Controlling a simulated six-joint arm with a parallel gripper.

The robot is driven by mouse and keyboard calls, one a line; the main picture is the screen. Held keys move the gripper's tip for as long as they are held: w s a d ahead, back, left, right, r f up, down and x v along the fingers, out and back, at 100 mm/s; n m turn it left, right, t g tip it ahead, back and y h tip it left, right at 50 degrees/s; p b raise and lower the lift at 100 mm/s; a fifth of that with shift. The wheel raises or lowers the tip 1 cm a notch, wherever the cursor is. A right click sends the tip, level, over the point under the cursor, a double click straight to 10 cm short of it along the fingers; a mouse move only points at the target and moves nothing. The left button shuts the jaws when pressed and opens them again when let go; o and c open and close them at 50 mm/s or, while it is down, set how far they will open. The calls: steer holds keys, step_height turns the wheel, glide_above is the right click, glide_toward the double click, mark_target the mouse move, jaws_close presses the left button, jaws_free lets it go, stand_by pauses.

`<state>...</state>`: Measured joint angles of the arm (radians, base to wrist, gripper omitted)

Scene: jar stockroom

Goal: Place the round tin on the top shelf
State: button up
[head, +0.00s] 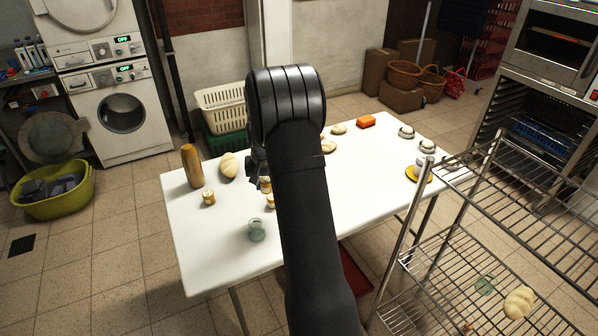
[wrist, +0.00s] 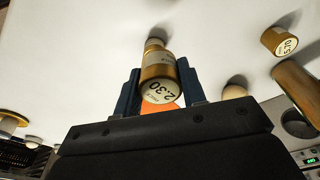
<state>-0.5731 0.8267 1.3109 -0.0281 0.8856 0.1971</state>
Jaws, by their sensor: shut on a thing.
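A round gold tin (wrist: 158,62) with a pale lid marked 2.30 sits between the blue fingers of my gripper (wrist: 158,92) in the wrist view. The gripper is shut on it; whether it still touches the table is not clear. In the head view my dark arm hides most of the gripper, and small gold containers (head: 270,201) show beside it. Another gold container marked 5.70 (wrist: 279,41) stands apart on the table, also seen in the head view (head: 208,198). The wire rack's top shelf (head: 520,190) is at the right and looks empty.
The rack's lower shelf holds a loaf (head: 518,303) and a glass (head: 485,284).

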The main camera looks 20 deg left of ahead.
steer(key=shift+d+r, duration=0.1)
steer(key=shift+d, duration=0.05)
step_height(320, 180, up, 34)
steer(key=w+d+m, duration=0.3)
steer(key=w+d, duration=0.1)
steer(key=d, duration=1)
steer(key=w+d+m+h, duration=0.1)
steer(key=w+d+m, duration=0.25)
steer(key=d, duration=1.05)
steer(key=w+d+m, duration=0.3)
steer(key=w+d, duration=0.1)
steer(key=d, duration=1.1)
steer(key=s+d+m, duration=0.3)
steer(key=s+d, duration=0.3)
steer(key=d, duration=0.7)
steer(key=s+d+m+h, duration=0.1)
steer(key=s+d+m, duration=0.3)
steer(key=d, duration=0.8)
steer(key=s+d+m, duration=0.2)
steer(key=s+d, duration=0.5)
steer(key=d, duration=0.6)
glide_above(545, 187)
steer(key=shift+g, duration=0.4)
step_height(545, 187, down, 12)
steer(key=shift+a+r, duration=0.1)
steer(key=shift+r, duration=0.05)
steer(key=shift+f, duration=2.05)
